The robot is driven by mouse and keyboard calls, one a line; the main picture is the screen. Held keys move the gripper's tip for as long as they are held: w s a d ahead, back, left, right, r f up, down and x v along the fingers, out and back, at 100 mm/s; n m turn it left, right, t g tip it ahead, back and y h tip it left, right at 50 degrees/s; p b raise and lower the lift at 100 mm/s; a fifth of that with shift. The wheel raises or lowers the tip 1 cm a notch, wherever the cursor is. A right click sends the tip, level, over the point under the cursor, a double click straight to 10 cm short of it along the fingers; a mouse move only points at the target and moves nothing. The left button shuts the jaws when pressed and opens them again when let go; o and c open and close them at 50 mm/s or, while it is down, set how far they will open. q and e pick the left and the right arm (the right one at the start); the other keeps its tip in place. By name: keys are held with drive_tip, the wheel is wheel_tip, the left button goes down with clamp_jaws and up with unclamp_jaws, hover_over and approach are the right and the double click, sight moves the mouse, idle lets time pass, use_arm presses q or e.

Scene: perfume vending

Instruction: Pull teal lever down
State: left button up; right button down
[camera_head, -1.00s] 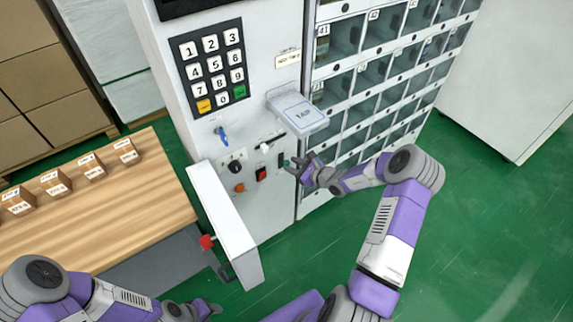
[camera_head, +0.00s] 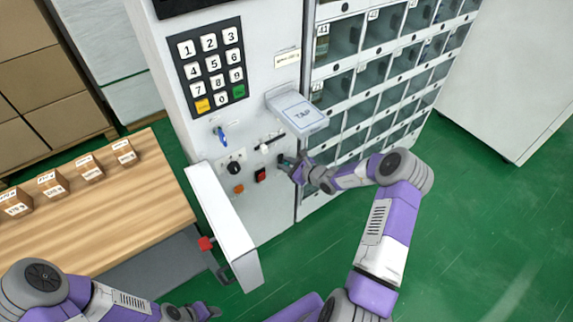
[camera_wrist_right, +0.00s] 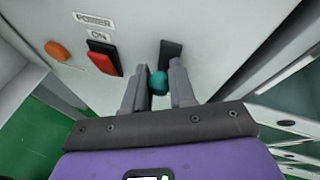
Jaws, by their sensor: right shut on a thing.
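The teal lever shows its round knob (camera_wrist_right: 158,83) in the right wrist view, in front of a dark slot (camera_wrist_right: 171,52) in the white panel. My right gripper (camera_wrist_right: 157,88) is shut on the knob, with one finger on each side. In the head view my right gripper (camera_head: 286,163) is at the lower right of the machine's front panel, and it mostly hides the lever. My left gripper (camera_head: 192,312) is at the bottom edge of the head view, away from the machine, and its jaws are not clear.
A red switch (camera_wrist_right: 103,60) and an orange button (camera_wrist_right: 57,51) are left of the lever. A card pad marked TAP (camera_head: 300,114) juts out above. Compartments (camera_head: 342,85) stand to the right. A white flap (camera_head: 225,225) sticks out at lower left, beside a wooden table (camera_head: 80,215).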

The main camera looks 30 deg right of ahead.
drive_tip(key=shift+f+n+t+y+b, duration=0.65)
drive_tip(key=shift+f+t+y+b, duration=0.2)
drive_tip(key=shift+t+b, duration=0.85)
drive_tip(key=shift+f+n+t+y+b, duration=0.6)
drive_tip(key=shift+f+t+y+b, duration=0.25)
drive_tip(key=shift+t+b, duration=0.85)
drive_tip(key=shift+f+n+t+y+b, duration=0.75)
drive_tip(key=shift+t+b, duration=0.55)
drive_tip(key=shift+t, duration=0.7)
drive_tip(key=shift+f, duration=0.1)
drive_tip(key=c, duration=1.2)
unclamp_jaws()
drive_tip(key=shift+c, duration=0.2)
drive_tip(key=v, duration=0.7)
drive_tip(key=shift+f+p, duration=0.3)
drive_tip(key=shift+p, duration=0.1)
drive_tip(key=shift+s+d, duration=0.1)
drive_tip(key=shift+s, duration=0.05)
